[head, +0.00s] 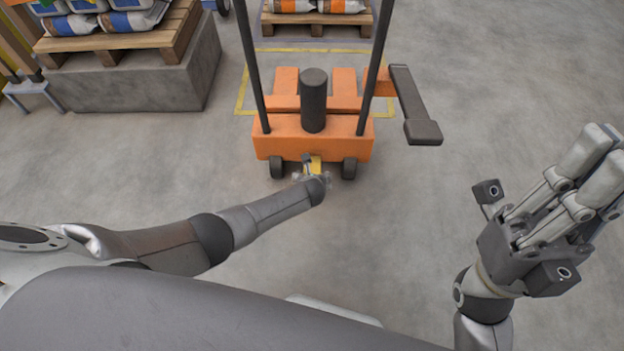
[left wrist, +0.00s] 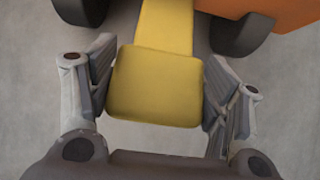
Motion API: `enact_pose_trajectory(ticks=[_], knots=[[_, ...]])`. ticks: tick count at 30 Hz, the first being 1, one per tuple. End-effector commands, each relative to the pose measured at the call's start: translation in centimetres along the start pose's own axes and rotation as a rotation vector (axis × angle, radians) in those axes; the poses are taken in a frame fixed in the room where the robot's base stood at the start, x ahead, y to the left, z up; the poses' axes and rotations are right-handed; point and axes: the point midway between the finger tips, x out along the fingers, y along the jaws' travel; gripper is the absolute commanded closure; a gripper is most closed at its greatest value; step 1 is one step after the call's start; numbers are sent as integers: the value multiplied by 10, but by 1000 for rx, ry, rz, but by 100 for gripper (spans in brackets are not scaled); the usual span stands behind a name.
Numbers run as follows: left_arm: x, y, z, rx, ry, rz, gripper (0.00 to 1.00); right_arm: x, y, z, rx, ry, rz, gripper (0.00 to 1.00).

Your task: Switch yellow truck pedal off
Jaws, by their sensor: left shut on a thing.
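The orange truck (head: 315,138) stands ahead of me with its near end toward me. Its yellow pedal (head: 315,164) sticks out low between two dark wheels. In the left wrist view the pedal (left wrist: 155,85) is a broad yellow pad on a yellow arm. My left gripper (head: 311,177) is at the pedal, with one finger on each side of the pad, shut on it. It also shows in the left wrist view (left wrist: 160,70). My right gripper (head: 598,168) is raised at the right, away from the truck, with its fingers partly overlapping in view and nothing seen in them.
A dark grey handle (head: 415,105) juts out from the truck's right side, and two black uprights rise from it. A pallet with bags (head: 125,45) sits on a concrete block at the left. Another loaded pallet (head: 318,20) is behind. The floor at right is clear.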

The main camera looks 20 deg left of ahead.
Motion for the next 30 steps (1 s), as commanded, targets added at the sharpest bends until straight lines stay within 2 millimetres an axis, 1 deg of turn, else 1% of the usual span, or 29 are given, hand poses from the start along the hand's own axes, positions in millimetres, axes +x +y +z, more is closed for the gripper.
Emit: enact_pose_trajectory(ticks=[1,9,10,14,15,25,30], knots=[[0,0,7,0,-11,0,72,1,0,0,0,0,0,100],[0,0,8,1,-12,0,72,0,0,0,0,0,0,100],[0,0,8,1,-12,0,26,0,0,0,0,0,0,100],[0,0,6,1,-9,-1,9,0,0,0,0,0,0,100],[0,0,5,1,-8,0,7,0,0,0,0,0,0,100],[0,0,2,1,-4,0,7,1,0,0,-1,4,1,100],[-5,0,2,0,-5,0,7,1,0,0,-1,3,1,100]])
